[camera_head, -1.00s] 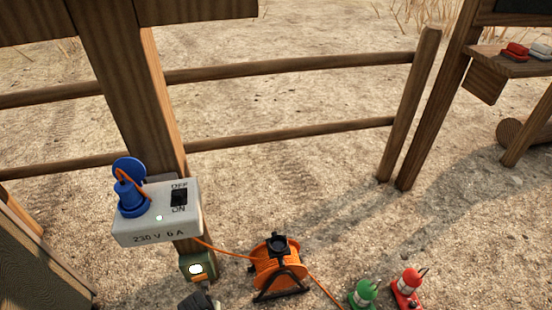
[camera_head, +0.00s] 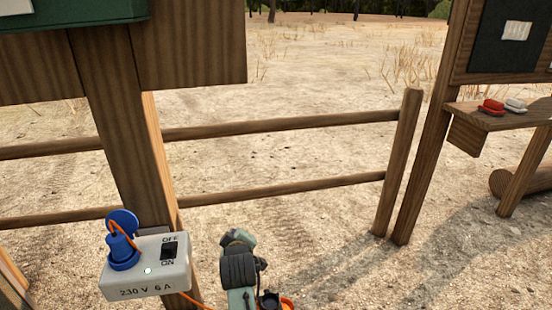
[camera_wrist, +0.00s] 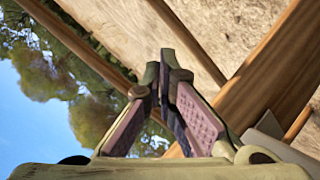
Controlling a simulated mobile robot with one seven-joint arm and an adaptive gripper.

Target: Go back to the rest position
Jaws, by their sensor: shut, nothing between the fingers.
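My gripper (camera_wrist: 160,78) is in the wrist view, with its two padded fingers drawn together at the tips and nothing between them. The wrist view is tilted, with sky and trees at its left and wooden beams behind the fingers. In the head view, part of my arm (camera_head: 240,270) rises at the bottom middle, apart from the power box. The fingers cannot be made out there.
A grey power box (camera_head: 148,279) with a blue plug (camera_head: 122,250) and an OFF/ON switch (camera_head: 169,250) sits by a wooden post (camera_head: 118,150). A rail fence (camera_head: 290,126) stands behind. A wooden shelf (camera_head: 510,117) at right holds a red item (camera_head: 491,106) and a white item (camera_head: 515,105).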

